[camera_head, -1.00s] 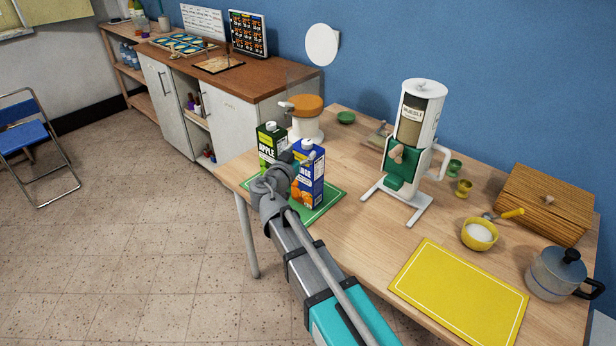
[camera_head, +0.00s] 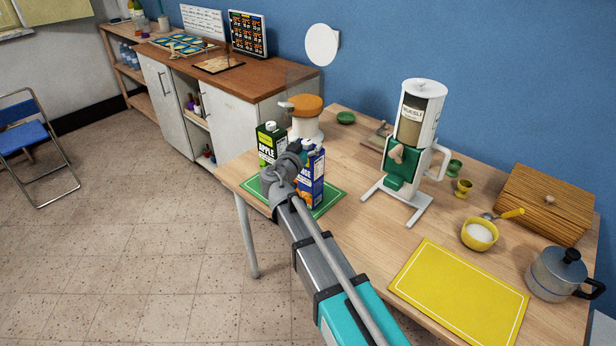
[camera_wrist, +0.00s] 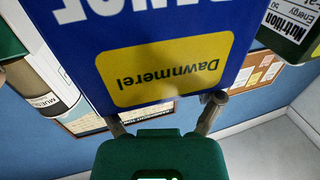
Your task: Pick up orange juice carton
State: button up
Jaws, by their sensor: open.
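The blue orange juice carton (camera_head: 316,183) stands upright on a green mat (camera_head: 331,201) at the table's left end. My wrist and arm cover part of its left side and top in the head view. In the wrist view the orange juice carton (camera_wrist: 180,50) is close and upside down, with a yellow label. My gripper (camera_wrist: 167,110) is open, with one finger towards each side of the carton's face. I cannot tell whether the fingers touch it. In the head view the fingertips are hidden or unclear.
A green and black apple juice carton (camera_head: 267,146) stands close to the left of the orange one; part of it shows in the wrist view (camera_wrist: 290,25). A white muesli dispenser (camera_head: 415,130) stands to the right. A yellow mat (camera_head: 458,290) lies bare in front.

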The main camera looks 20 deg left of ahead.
grip_shut()
jog(key=shift+r, duration=0.2)
dwell(0.5)
notch_tip(320, 180, up, 3)
jog(key=p, duration=0.3)
jog(key=shift+f, duration=0.15)
jog(key=s+d+r+p, duration=0.6)
jog(key=s+r+p, duration=0.4)
jog(key=s, duration=0.2)
jog(key=shift+s, duration=0.3)
dwell(0.4)
